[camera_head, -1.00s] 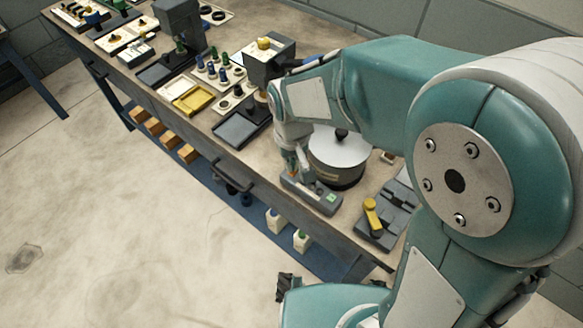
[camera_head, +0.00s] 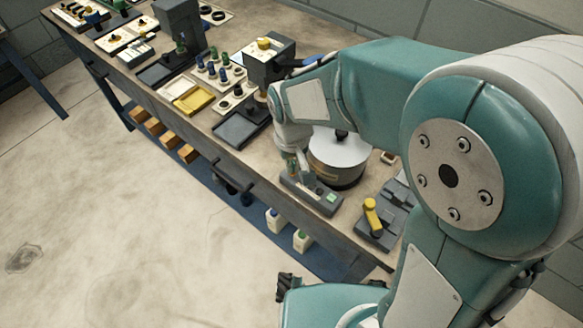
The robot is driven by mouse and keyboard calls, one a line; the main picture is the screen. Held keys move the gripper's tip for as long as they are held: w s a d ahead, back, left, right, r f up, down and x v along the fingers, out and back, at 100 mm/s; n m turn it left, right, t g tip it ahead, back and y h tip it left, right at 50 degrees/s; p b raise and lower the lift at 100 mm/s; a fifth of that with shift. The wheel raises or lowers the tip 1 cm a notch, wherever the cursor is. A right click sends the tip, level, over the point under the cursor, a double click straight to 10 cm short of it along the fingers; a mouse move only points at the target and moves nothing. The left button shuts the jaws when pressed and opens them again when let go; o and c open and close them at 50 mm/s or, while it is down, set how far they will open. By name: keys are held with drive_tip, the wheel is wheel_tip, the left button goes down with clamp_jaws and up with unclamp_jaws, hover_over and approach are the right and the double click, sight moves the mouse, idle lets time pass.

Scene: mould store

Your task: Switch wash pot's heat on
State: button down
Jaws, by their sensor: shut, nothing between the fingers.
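The wash pot (camera_head: 340,160) is a round pot with a pale lid and a black knob, standing near the right part of the bench. My gripper (camera_head: 298,178) points down at the left end of this box, just left of the pot. It is shut and holds nothing. Its fingertips are small here, and I cannot tell whether they touch the box. Part of the box's left end is hidden behind the gripper.
A grey fixture with a yellow handle (camera_head: 371,214) stands to the right of the box. A dark tray (camera_head: 238,130), a yellow tray (camera_head: 194,100) and a rack of several bottles (camera_head: 218,72) lie to the left. A dark grey machine (camera_head: 268,62) stands behind my wrist.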

wheel_tip(320, 180, up, 10)
drive_tip(key=shift+f, duration=0.15)
idle(1.0)
idle(0.3)
drive_tip(key=s+d+r+m+t, duration=0.2)
drive_tip(key=s+d, duration=0.3)
drive_tip(key=d, duration=0.4)
drive_tip(key=s+d+r+m+t, duration=0.3)
drive_tip(key=s+d, duration=0.3)
drive_tip(key=d, duration=0.4)
drive_tip(key=shift+r+t, duration=0.3)
drive_tip(key=shift+r, duration=0.3)
